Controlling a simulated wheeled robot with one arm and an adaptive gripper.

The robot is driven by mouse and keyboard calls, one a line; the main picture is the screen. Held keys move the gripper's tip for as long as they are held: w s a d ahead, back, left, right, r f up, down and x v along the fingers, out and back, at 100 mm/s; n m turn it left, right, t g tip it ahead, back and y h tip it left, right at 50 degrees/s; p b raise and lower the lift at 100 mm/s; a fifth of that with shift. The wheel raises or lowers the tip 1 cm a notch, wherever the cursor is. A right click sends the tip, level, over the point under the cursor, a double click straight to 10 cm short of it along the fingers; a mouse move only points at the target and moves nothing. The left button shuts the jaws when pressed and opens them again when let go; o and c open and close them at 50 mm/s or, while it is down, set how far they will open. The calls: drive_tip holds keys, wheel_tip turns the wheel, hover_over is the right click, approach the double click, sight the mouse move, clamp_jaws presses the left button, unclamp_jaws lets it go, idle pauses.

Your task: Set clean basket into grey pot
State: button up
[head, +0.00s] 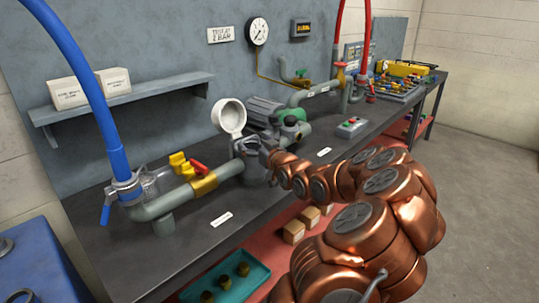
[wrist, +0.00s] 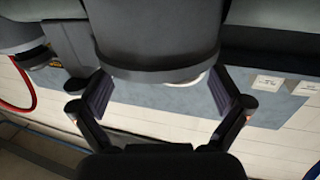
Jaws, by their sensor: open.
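The grey pot (head: 258,172) sits in the pipe line on the bench, with a round white-lined lid (head: 229,116) standing up above it. My gripper (head: 267,152) is at the pot's upper right side in the head view. In the wrist view my gripper (wrist: 162,92) is open, its two fingers apart on either side of a large dark grey rounded body (wrist: 155,40), seemingly the pot. I cannot tell whether the fingers touch it. I cannot make out the clean basket in either view, and the pot's inside is hidden.
A grey pipe (head: 165,205) with a blue hose runs left of the pot, with yellow and red valve handles (head: 185,164). A motor and green pump (head: 290,125) stand close behind. A teal tray (head: 258,272) with brass pieces lies below. Bare bench (head: 205,240) shows in front.

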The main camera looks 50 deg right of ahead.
drive_tip(key=v, duration=0.9)
drive_tip(key=shift+b, duration=0.45)
drive_tip(key=shift+d, duration=0.1)
